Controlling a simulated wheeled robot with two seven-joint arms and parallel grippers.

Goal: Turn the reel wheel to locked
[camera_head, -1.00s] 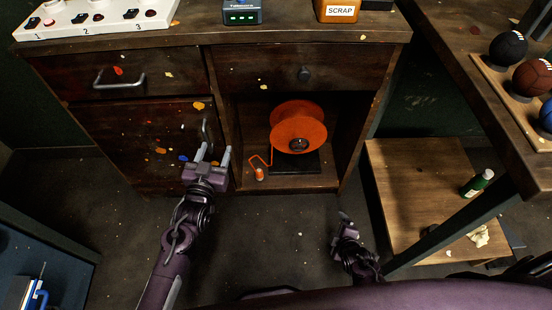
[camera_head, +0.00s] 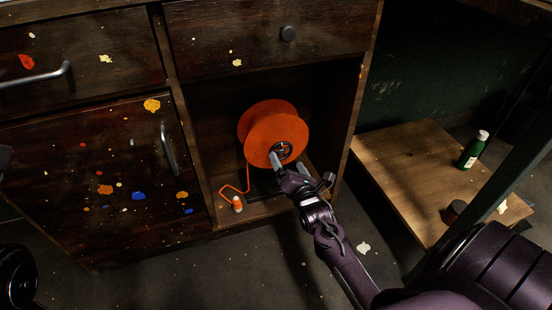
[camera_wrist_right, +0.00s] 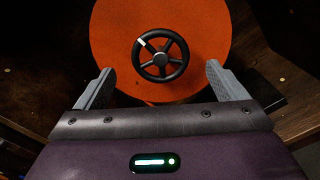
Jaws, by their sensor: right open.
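The orange reel (camera_head: 268,125) stands in the open lower compartment of the cabinet; its round face fills the top of the right wrist view (camera_wrist_right: 205,25). The small black spoked reel wheel (camera_head: 284,149) sits at the centre of that face. In the right wrist view the wheel (camera_wrist_right: 160,60) has a white mark on its upper-left rim. My right gripper (camera_head: 289,163) is open in front of the reel. Its two fingers lie left and right of the wheel, apart from it, with nothing between them in grip. My left gripper is out of view.
An orange cord with an orange-and-white end (camera_head: 237,203) lies at the compartment's front left. The cabinet door (camera_head: 100,180) on the left is closed. A wooden platform (camera_head: 400,165) with a green bottle (camera_head: 473,150) is at right. The compartment walls stand close on both sides.

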